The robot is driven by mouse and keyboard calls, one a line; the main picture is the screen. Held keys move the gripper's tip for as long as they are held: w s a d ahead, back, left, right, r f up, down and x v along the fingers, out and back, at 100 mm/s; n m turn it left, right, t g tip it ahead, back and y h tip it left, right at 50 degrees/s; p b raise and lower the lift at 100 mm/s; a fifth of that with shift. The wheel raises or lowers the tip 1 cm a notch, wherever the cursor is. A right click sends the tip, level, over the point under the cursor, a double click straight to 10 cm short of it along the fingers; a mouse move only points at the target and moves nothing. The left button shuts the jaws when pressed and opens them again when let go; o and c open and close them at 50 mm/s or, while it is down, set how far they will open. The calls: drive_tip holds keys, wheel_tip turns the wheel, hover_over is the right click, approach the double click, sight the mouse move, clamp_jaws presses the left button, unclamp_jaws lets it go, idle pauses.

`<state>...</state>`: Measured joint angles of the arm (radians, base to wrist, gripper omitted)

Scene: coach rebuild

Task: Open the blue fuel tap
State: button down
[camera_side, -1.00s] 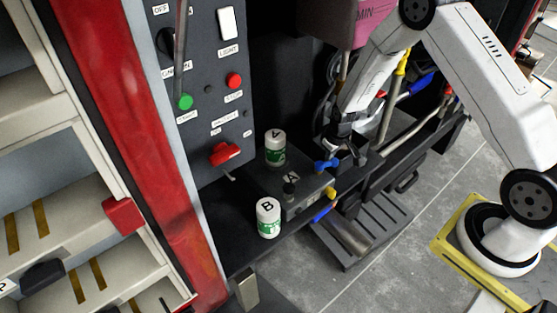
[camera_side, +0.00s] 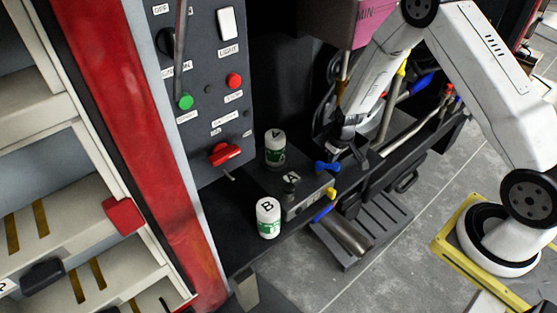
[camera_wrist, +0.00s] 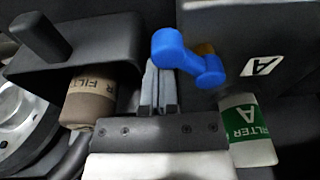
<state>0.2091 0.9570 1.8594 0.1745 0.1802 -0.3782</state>
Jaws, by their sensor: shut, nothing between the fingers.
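The blue fuel tap (camera_side: 327,167) sticks out near the top of the dark box marked A (camera_side: 285,183). In the wrist view the tap (camera_wrist: 188,58) lies close in front of my fingers, its lever bent in an angle. My gripper (camera_side: 342,147) is just behind and to the right of the tap in the side view. Its fingers (camera_wrist: 158,75) are shut with nothing between them, and their tips seem close beside the lever's left end. I cannot tell whether they touch it.
A green-and-white filter A (camera_side: 275,148) and filter B (camera_side: 268,218) stand by the box. A yellow knob (camera_side: 331,193) sits below the tap. The wrist view shows a brown filter (camera_wrist: 92,98) and a dark bracket (camera_wrist: 75,40) at left. A red-handled switch panel (camera_side: 224,154) stands left.

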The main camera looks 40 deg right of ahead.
drive_tip(key=shift+s+a, duration=0.25)
drive_tip(key=shift+s, duration=0.25)
drive_tip(key=shift+s+a, duration=0.2)
drive_tip(key=shift+s, duration=0.25)
idle(1.0)
idle(0.3)
drive_tip(key=shift+r, duration=3.5)
drive_tip(key=shift+r, duration=0.1)
drive_tip(key=shift+s+a+r, duration=0.25)
drive_tip(key=shift+a+r, duration=0.05)
drive_tip(key=shift+r, duration=0.2)
drive_tip(key=s+a+r, duration=0.7)
drive_tip(key=s+r, duration=0.5)
drive_tip(key=shift+s+r+t, duration=0.2)
drive_tip(key=shift+s+t, duration=0.05)
drive_tip(key=shift+t, duration=0.15)
